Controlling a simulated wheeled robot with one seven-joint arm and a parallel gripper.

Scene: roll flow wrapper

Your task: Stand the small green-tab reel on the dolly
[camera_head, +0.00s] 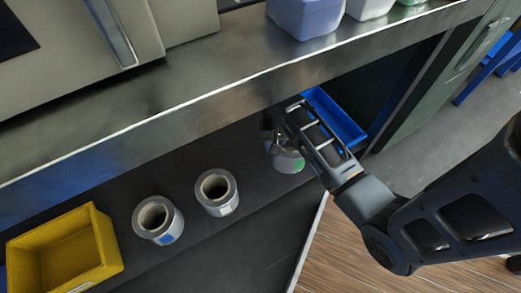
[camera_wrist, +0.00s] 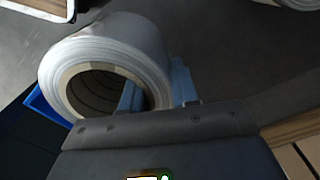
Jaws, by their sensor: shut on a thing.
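The small green-tab reel (camera_head: 287,161) is a pale roll with a green mark on its side, below the metal counter and partly hidden by my gripper (camera_head: 273,138). In the wrist view the reel (camera_wrist: 105,48) shows its wide hollow core facing the camera. My gripper (camera_wrist: 156,90) is shut on the reel's wall, with one finger inside the core and one outside. I cannot tell whether the reel touches the dark shelf (camera_head: 255,235). I cannot make out a dolly in either view.
Two similar reels, one with a blue tab (camera_head: 168,229) and one with a white tab (camera_head: 221,200), stand on the shelf to the left. A yellow bin (camera_head: 65,250) is at far left. A blue bin (camera_head: 340,116) lies close behind my gripper. The metal counter (camera_head: 200,100) overhangs the shelf.

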